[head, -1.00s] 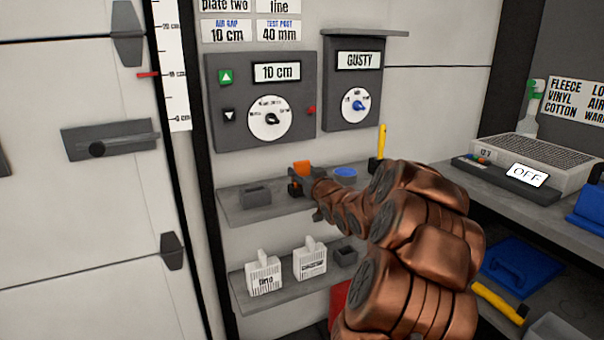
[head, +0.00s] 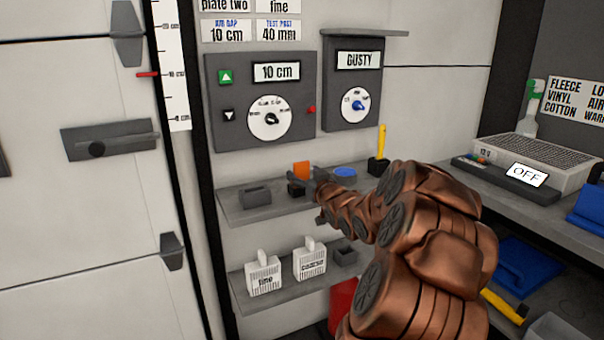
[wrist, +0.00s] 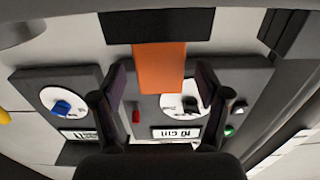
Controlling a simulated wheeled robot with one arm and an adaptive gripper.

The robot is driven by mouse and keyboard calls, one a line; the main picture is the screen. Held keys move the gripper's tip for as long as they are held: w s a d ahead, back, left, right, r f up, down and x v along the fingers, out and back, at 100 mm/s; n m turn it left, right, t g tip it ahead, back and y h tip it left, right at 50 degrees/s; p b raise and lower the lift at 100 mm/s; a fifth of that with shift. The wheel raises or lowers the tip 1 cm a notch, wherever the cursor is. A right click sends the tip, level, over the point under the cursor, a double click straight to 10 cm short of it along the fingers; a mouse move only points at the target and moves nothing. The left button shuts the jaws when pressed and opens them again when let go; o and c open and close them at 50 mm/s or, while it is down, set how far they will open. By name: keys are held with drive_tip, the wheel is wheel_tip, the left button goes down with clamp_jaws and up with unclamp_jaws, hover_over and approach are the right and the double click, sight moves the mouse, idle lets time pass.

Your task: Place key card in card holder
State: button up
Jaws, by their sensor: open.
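The orange key card (head: 301,170) stands upright at a small black holder (head: 296,188) on the upper shelf; its lower edge appears to be inside the holder. In the wrist view, which looks upside down, the card (wrist: 158,70) extends from the black holder (wrist: 157,25). My gripper (head: 319,181) is open just to the right of the card in the head view. In the wrist view its two fingers (wrist: 160,84) are spread on either side of the card's line, with gaps showing. I cannot tell how deep the card sits.
A grey slotted block (head: 256,196) is left on the same shelf (head: 238,213). A blue round item (head: 345,172) and a yellow-handled tool (head: 381,142) are to the right. The control panel (head: 228,130) rises behind. White blocks (head: 263,275) stand on the lower shelf.

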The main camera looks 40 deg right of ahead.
drive_tip(key=v, duration=1)
drive_tip(key=shift+a, duration=0.1)
drive_tip(key=s+a+f+n+g+y, duration=0.1)
drive_tip(key=a+f+g, duration=0.4)
drive_tip(key=a+f, duration=0.3)
drive_tip(key=s+a+f+g+y, duration=0.15)
drive_tip(key=a+f+g, duration=0.35)
drive_tip(key=a, duration=0.5)
drive_tip(key=s+a+f+n+g+y, duration=0.1)
drive_tip(key=s+a+g, duration=0.8)
drive_tip(key=s+a, duration=1.3)
drive_tip(key=s+n+y, duration=0.1)
drive_tip(key=s+y, duration=0.1)
drive_tip(key=shift+s+f+n+g, duration=0.25)
drive_tip(key=shift+f+n+g, duration=0.1)
drive_tip(key=shift+n+g, duration=0.05)
wheel_tip(320, 180, up, 21)
drive_tip(key=t+p, duration=0.1)
drive_tip(key=p, duration=1.9)
drive_tip(key=shift+s+r, duration=0.2)
drive_tip(key=shift+s, duration=0.05)
